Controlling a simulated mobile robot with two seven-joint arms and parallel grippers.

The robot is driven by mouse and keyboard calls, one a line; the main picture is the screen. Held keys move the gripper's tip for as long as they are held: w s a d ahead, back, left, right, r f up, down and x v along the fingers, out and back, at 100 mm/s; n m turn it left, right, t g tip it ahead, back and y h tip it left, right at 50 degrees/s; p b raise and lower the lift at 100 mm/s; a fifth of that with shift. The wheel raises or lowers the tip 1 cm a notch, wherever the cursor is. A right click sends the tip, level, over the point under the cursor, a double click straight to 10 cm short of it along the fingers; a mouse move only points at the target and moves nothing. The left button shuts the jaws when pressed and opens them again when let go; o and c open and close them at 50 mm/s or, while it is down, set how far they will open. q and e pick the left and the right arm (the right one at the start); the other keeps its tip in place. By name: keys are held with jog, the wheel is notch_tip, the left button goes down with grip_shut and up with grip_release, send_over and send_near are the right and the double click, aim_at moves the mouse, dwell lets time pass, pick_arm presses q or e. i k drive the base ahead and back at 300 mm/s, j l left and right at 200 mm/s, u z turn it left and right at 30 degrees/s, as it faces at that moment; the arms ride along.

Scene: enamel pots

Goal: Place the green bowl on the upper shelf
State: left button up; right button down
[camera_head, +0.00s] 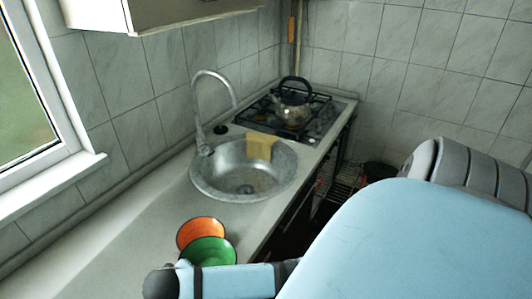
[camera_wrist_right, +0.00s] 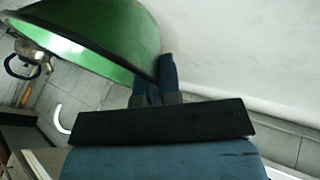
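The green bowl (camera_head: 208,252) is in the lower middle of the head view, partly overlapping an orange bowl from this viewpoint. My right arm crosses in front of its lower edge. In the right wrist view the green bowl (camera_wrist_right: 105,45) is large and tilted, with its rim at the fingers of my right gripper (camera_wrist_right: 162,80). The fingers are close together on the rim. In the head view the right fingertips are hidden. My left gripper is not in view. I cannot tell which surface is the upper shelf.
The orange bowl (camera_head: 199,231) is on the grey counter (camera_head: 130,243). A steel sink (camera_head: 230,185) with a tall faucet (camera_head: 202,110) and yellow sponge (camera_head: 262,146) lies beyond. A kettle (camera_head: 293,105) stands on the hob. A white cabinet (camera_head: 150,12) hangs above. A wire rack (camera_head: 345,182) is right of the counter.

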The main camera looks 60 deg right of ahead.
aim_at(334, 183)
jog(key=k+l+z, duration=0.1)
jog(key=l+z, duration=0.2)
jog(key=l, duration=1)
jog(key=l+z, duration=0.35)
jog(key=l, duration=0.95)
jog(key=i+l, duration=0.15)
jog(key=l, duration=0.15)
jog(key=i+l, duration=0.15)
jog(key=l, duration=0.1)
